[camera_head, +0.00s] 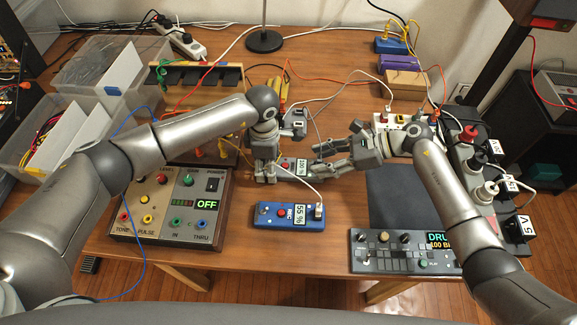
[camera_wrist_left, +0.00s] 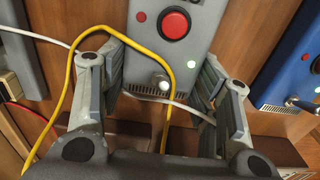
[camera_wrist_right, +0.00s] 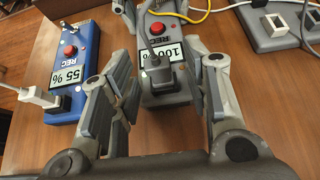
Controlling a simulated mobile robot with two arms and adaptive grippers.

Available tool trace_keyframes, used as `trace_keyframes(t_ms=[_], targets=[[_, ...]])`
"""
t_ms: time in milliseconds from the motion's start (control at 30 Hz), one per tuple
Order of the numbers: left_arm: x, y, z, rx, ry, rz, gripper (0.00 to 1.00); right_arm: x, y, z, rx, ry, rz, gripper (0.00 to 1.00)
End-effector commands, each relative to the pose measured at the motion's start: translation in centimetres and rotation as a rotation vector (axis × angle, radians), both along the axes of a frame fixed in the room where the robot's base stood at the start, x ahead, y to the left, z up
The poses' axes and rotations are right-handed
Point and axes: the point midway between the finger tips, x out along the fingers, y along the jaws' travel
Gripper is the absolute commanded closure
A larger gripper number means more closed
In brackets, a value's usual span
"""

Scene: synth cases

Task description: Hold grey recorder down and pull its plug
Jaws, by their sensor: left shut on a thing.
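The grey recorder (camera_head: 300,164) lies on the table between my two grippers, with a red button and a 100 % display. My left gripper (camera_wrist_left: 162,85) is shut on its body, one finger along each side; in the head view this gripper (camera_head: 276,172) partly hides the recorder. In the right wrist view a dark grey plug (camera_wrist_right: 156,68) with a grey cable sits in the end of the recorder (camera_wrist_right: 165,97) beside the display. My right gripper (camera_wrist_right: 168,75) is open, its fingers spread on either side of the plug end; the head view shows it (camera_head: 318,159) at the recorder's right.
A blue recorder (camera_head: 268,216) showing 55 %, with a white plug, lies in front. A grey synth box (camera_head: 150,205) is at left, a drum machine (camera_head: 400,262) at right front. A power strip (camera_head: 480,185) stands on the right. Loose cables cross behind.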

Motion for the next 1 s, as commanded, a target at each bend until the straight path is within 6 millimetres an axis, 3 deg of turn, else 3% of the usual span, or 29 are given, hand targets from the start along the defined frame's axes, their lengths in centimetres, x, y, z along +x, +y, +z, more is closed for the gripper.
trace_keyframes(t_ms=[433,800,1000], targets=[[0.0,0.0,0.0,0.0,0.0,0.0,0.72,0.0,-0.9,0.4,-0.003,-0.001,-0.002,0.5],[0.0,0.0,0.0,0.0,0.0,0.0,0.72,0.0,-7.4,4.1,-0.004,-0.001,-0.002,0.5],[0.0,0.0,0.0,0.0,0.0,0.0,0.72,-0.1,-9.7,5.5,-0.001,0.0,0.0,0.5]])
